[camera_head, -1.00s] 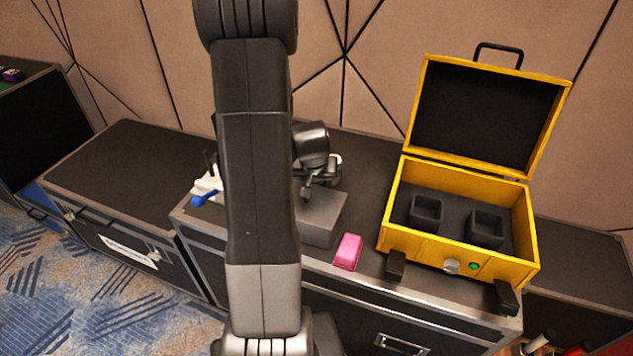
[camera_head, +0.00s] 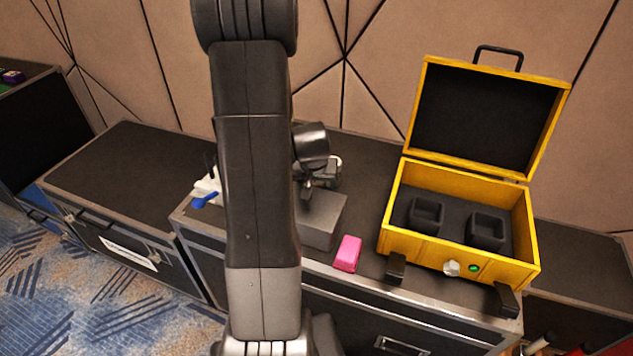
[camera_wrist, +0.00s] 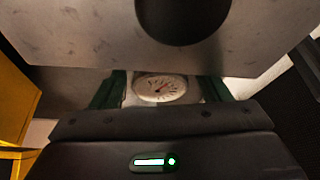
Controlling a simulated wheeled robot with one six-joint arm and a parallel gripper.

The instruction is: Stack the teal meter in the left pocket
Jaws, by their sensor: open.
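The meter's round white dial (camera_wrist: 160,88) shows in the wrist view, lying between my fingers; its teal body cannot be told clearly from the dark green parts on both sides. My gripper (camera_wrist: 160,95) is open around it; whether it touches cannot be told. In the head view my gripper (camera_head: 308,190) is partly behind my arm, by a grey block (camera_head: 322,222), and the meter cannot be made out. The open yellow case (camera_head: 410,240) stands to the right. Its left pocket (camera_head: 425,214) and right pocket (camera_head: 486,231) both look empty.
A pink block (camera_head: 348,253) lies in front of the grey block, between it and the yellow case. A blue item (camera_head: 205,199) and a white item lie left of my arm. The case lid stands open at the back. The dark case top (camera_head: 370,165) has free room behind.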

